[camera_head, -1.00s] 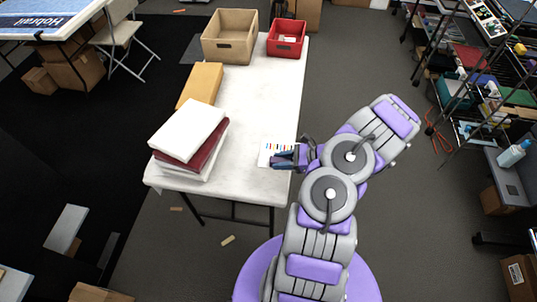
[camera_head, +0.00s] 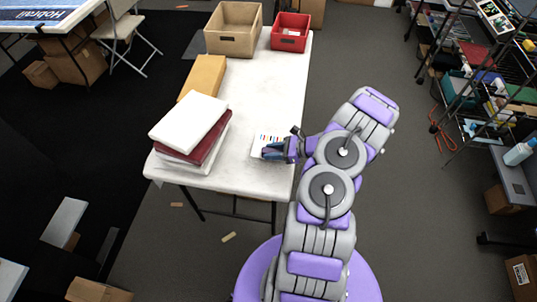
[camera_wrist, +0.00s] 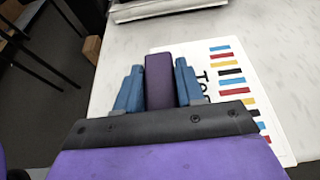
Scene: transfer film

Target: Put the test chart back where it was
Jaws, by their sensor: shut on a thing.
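The test chart (camera_head: 266,138) is a white sheet with coloured bars, near the right edge of the white table (camera_head: 238,170). It also shows in the wrist view (camera_wrist: 204,60), where it appears flat, with its bars and part of some black lettering to the right of my fingers. My gripper (camera_head: 266,152) is low over the chart and covers part of it. In the wrist view my gripper (camera_wrist: 159,90) has its two blue-grey fingers on either side of a dark purple block (camera_wrist: 159,75). Whether the block touches the chart is hidden.
A stack of white and maroon items (camera_head: 190,135) stands left of the chart. A yellow-tan box (camera_head: 204,75) lies behind it. A tan bin (camera_head: 232,42) and a red bin (camera_head: 290,45) stand at the table's far end. The table's middle is clear.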

